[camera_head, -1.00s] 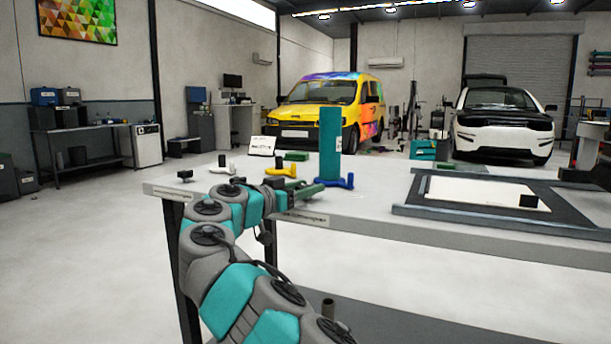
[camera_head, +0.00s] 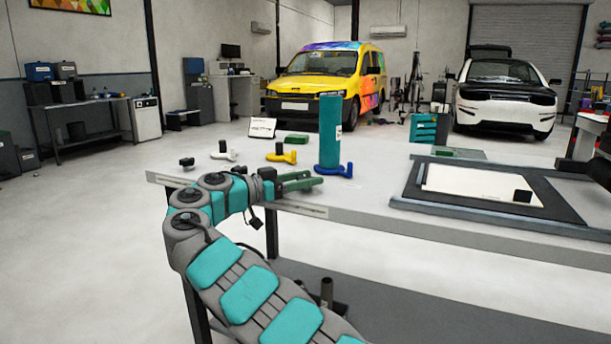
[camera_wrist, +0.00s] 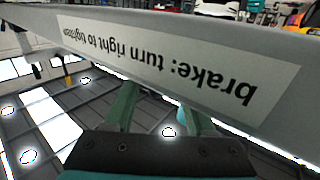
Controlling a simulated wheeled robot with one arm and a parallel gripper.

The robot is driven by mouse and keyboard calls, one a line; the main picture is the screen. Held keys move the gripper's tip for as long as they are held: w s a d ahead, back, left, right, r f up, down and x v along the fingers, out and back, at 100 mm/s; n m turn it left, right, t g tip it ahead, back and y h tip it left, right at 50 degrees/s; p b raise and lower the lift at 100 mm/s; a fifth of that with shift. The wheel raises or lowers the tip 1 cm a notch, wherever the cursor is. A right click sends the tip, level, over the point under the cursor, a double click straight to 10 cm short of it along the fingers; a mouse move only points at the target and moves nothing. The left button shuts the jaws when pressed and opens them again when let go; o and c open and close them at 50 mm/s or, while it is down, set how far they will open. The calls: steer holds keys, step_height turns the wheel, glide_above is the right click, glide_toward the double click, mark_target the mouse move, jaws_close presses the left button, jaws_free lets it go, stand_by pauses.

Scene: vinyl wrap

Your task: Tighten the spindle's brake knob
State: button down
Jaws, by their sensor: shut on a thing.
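The spindle has a blue foot (camera_head: 345,170) and stands on the white workbench near its front edge, with an upright teal roll (camera_head: 330,130) on it. My gripper (camera_head: 318,182) has green fingers and reaches in from the left over the bench top, its tips at the left side of the blue foot. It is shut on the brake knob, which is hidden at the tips. In the wrist view, the fingers (camera_wrist: 160,106) pass behind the bench's front edge, so their tips are hidden. A label (camera_wrist: 160,65) there reads, upside down, "brake: turn right to tighten".
Yellow (camera_head: 282,156) and white (camera_head: 224,154) pieces of like shape and a small black item (camera_head: 187,163) stand to the left. A green block (camera_head: 297,140) and a sign (camera_head: 262,128) are behind. A dark framed mat (camera_head: 405,192) with a white sheet (camera_head: 470,185) lies right.

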steer(key=shift+r+m+g+h+p, duration=0.15)
steer(key=shift+m+g+h+p, duration=0.55)
steer(key=shift+m+g, duration=0.55)
stand_by(0.4)
steer(key=shift+c, duration=1.3)
jaws_free()
steer(key=shift+g, duration=0.25)
